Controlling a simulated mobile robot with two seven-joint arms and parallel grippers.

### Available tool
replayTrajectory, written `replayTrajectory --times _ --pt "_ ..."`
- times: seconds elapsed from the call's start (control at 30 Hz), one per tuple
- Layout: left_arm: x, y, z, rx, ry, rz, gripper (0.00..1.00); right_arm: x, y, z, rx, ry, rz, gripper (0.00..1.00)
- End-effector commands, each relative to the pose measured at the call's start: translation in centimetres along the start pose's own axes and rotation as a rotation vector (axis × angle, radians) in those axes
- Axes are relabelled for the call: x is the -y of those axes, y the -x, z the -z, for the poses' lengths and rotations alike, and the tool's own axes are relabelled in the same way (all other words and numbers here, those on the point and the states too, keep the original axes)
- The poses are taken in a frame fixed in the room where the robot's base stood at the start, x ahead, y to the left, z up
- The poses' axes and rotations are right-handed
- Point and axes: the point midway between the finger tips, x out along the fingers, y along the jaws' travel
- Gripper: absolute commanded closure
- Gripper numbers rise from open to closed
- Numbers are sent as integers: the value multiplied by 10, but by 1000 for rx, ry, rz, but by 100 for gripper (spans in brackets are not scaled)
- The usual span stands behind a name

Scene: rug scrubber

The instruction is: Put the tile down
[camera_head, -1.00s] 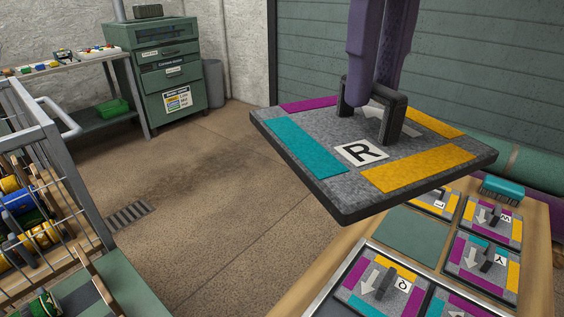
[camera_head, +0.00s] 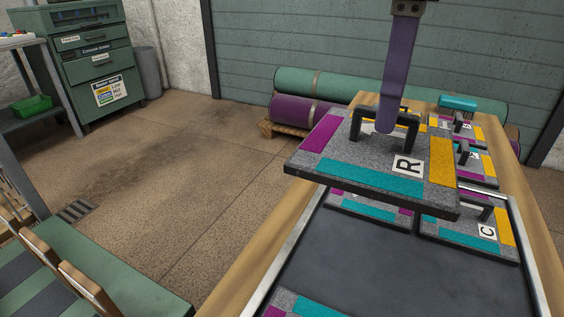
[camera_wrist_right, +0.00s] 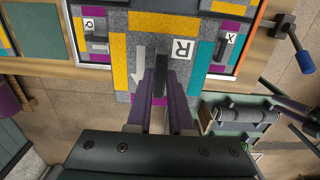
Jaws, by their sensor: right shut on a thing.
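My right gripper (camera_head: 388,122) is shut on the black handle of the tile marked R (camera_head: 370,178), a grey tile with magenta, teal and yellow strips. The tile hangs roughly level above the workbench tray and hides part of it. In the right wrist view, the purple fingers (camera_wrist_right: 160,85) straddle the handle, and the R tile (camera_wrist_right: 183,72) lies below them. The tray (camera_head: 400,265) has a metal rim and a large bare dark area in front of the held tile. My left gripper is not in view.
A tile marked C (camera_head: 465,228) lies in the tray at right, and another tile (camera_head: 295,302) is at its near edge. Several tiles stand behind. A Q tile (camera_wrist_right: 95,40) and an X tile (camera_wrist_right: 228,42) flank the held one in the wrist view. Rolled rugs (camera_head: 320,85) lie behind.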

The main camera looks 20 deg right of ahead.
Motion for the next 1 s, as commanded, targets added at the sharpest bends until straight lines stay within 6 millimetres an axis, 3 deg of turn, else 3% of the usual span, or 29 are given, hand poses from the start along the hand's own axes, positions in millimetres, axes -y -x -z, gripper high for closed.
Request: replayTrajectory --times 0.1,0.3,0.57,0.8,1.0 --pt "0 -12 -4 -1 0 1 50 1 -40 -2 6 -1 3 100" --pt "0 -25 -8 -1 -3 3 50 1 -94 -1 4 -1 2 100" --pt "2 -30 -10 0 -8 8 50 0 -122 0 0 -2 0 100" --pt "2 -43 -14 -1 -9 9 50 1 -165 0 3 -2 1 100" --pt "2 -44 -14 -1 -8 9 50 1 -175 0 0 -2 0 100"
